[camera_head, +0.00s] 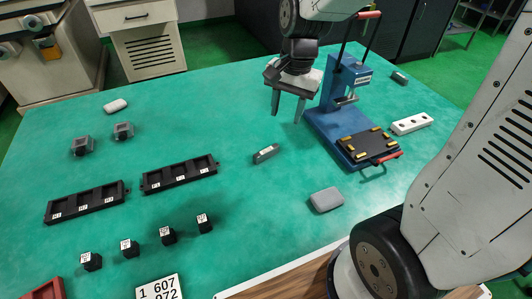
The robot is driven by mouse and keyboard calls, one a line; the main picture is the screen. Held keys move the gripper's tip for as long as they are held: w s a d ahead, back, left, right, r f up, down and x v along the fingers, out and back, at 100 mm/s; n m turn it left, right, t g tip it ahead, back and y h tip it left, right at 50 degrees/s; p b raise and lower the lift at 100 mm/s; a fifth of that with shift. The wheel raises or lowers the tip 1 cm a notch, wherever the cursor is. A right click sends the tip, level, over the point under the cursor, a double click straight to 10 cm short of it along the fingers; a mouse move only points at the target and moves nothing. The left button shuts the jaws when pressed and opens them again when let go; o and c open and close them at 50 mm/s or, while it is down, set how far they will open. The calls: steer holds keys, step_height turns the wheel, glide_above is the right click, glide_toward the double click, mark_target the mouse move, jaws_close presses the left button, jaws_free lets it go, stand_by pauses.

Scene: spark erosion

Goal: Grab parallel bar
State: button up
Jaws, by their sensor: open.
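A small grey metal bar (266,153), which looks like the parallel bar, lies flat on the green table (235,215) near its middle. It has a darker mark at one end. My gripper (287,112) is above the table, behind and slightly right of this bar in the picture. Its two grey fingers point down and stand apart, with nothing visible between them. The gripper does not touch the bar. Another small dark grey block (399,78) lies at the far right of the table; I cannot tell whether it is a similar bar.
A blue press-like stand (345,115) with red handles is just right of my gripper. A white block with holes (412,123) and a grey rounded block (326,200) lie nearby. Black trays (180,175), several black cubes (167,236) and grey blocks are left. Table around the bar is clear.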

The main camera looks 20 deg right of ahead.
mark_target(267, 150)
steer(key=w+f+m, duration=0.2)
steer(key=f, duration=0.2)
steer(key=w+f+m, duration=0.2)
steer(key=w+f, duration=0.1)
steer(key=f, duration=0.1)
steer(key=w+f+m, duration=0.1)
steer(key=w+f, duration=0.2)
steer(key=f, duration=0.1)
steer(key=shift+d+m+g+y, duration=0.1)
steer(key=shift+m+g+y, duration=0.2)
steer(key=shift+m, duration=0.1)
steer(key=f, duration=0.2)
steer(key=a+f, duration=0.1)
steer(key=f, duration=0.2)
steer(key=a+f, duration=0.1)
steer(key=f, duration=0.1)
steer(key=shift+s+f, duration=0.2)
steer(key=shift+s, duration=0.1)
jaws_close()
